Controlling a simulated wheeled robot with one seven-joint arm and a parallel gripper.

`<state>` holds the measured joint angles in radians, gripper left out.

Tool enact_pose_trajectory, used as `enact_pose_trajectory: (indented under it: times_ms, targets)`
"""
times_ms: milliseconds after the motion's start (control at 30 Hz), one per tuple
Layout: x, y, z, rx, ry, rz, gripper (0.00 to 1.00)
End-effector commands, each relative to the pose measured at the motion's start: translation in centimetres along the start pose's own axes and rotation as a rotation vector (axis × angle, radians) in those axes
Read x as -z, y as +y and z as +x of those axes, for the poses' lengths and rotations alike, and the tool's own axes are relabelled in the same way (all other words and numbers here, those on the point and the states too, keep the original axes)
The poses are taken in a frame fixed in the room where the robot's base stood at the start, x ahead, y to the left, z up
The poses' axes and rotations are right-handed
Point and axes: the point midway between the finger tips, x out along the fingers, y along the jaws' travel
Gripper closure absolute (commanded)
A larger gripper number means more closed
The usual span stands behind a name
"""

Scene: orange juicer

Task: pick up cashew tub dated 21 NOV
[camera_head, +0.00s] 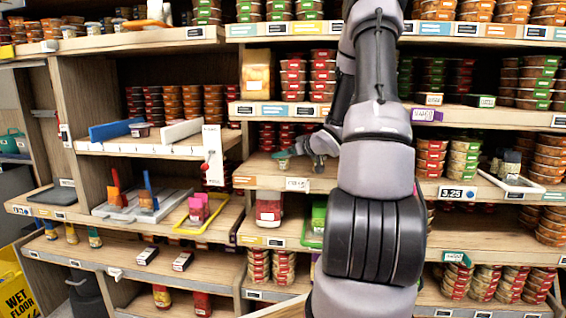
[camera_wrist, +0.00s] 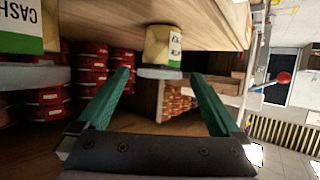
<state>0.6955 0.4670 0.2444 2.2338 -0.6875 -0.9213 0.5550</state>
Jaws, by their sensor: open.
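My gripper (camera_wrist: 158,76) is open in the wrist view, with its two green fingers apart and nothing held between them. A pale tub (camera_wrist: 163,45) with a white and green label shows ahead, between and beyond the fingertips, near a wooden shelf board; its date is too small to read. A larger, closer tub (camera_wrist: 22,28), labelled "CASH" with the rest cut off, is at the upper left, left of the fingers. In the head view my gripper (camera_head: 300,152) is at the middle shelf, partly hidden by my arm. I cannot make out a 21 NOV label.
Stacks of red tubs (camera_wrist: 92,70) stand behind the left finger, and orange-red tubs (camera_wrist: 178,100) stand farther back. The wooden board (camera_wrist: 215,20) runs close along the top of the wrist view.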

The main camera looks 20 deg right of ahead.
Motion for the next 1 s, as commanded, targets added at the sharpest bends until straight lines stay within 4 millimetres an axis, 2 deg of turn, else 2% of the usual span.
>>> enact_pose_trajectory:
  times_ms: [100,267,300,367,500,800,1000]
  targets:
    - [0.0,0.0,1.1,0.000,0.000,0.001,0.00]
    - [0.0,0.0,1.1,-0.001,0.000,0.001,0.00]
    - [0.0,0.0,1.1,-0.001,0.000,0.001,0.04]
    - [0.0,0.0,1.1,-0.001,0.000,0.001,0.27]
    - [0.0,0.0,1.1,-0.001,0.000,0.001,0.80]
    - [0.2,0.1,1.1,-0.002,0.000,0.000,0.82]
    - [1.6,0.1,0.5,-0.003,0.002,-0.002,0.82]
